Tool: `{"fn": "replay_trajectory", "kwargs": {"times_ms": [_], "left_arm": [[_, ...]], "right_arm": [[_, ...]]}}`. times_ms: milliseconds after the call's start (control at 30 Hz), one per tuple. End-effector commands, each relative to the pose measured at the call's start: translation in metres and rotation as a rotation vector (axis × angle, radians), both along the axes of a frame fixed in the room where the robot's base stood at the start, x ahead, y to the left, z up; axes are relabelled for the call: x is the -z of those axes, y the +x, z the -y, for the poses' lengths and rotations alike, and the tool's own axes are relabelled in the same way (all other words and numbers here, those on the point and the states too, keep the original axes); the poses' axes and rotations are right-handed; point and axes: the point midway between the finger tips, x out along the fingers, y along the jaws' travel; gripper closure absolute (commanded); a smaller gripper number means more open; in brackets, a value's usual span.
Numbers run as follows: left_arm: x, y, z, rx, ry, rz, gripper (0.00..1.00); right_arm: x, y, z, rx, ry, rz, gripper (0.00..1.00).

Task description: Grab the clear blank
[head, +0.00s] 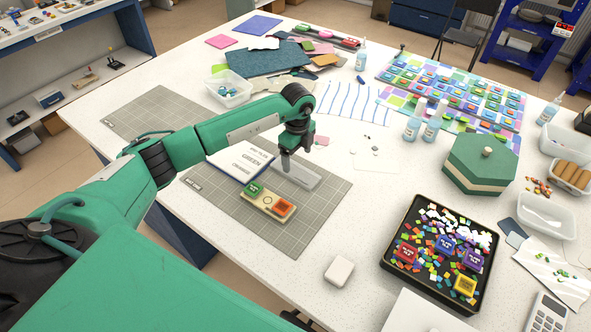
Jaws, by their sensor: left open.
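My left gripper (286,167) points down over the back of the grey cutting mat (318,213), at a pale grey translucent slab (304,179) that looks like the clear blank. Its fingers hide part of the slab, and I cannot tell whether they touch it. The gripper is open. In front of the slab, a beige holder (252,208) carries a green tile (254,190) and an orange tile (284,207), with a round mark between them.
A white and blue book (240,160) lies just left of the slab. A black tray (388,262) of coloured chips and labelled tiles stands at right, near a green hexagonal box (482,160). A white block (339,271) sits at the front. The mat's right part is clear.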

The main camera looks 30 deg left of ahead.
Motion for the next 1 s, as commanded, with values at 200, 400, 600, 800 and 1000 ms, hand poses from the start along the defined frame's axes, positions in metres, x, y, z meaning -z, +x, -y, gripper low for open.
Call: {"fn": "replay_trajectory", "kwargs": {"times_ms": [200,400,600,800,1000], "left_arm": [[0.023,-0.007,-0.003,-0.001,0.001,-0.005,0.18],[0.046,-0.006,-0.003,-0.001,0.0,-0.002,0.18],[0.048,-0.005,-0.003,0.0,0.0,-0.001,0.18],[0.048,-0.005,-0.003,0.0,0.0,-0.001,0.5],[0.047,-0.005,-0.003,0.0,-0.001,0.0,0.78]], "right_arm": [[-0.023,0.0,0.001,-0.001,-0.001,-0.001,0.64],[-0.028,0.0,0.002,-0.001,-0.002,-0.001,0.64],[-0.027,0.0,0.003,-0.001,-0.003,0.0,0.64],[-0.027,0.0,0.003,-0.001,-0.003,0.001,0.64],[-0.027,0.0,0.002,-0.001,-0.003,0.001,0.64]]}}
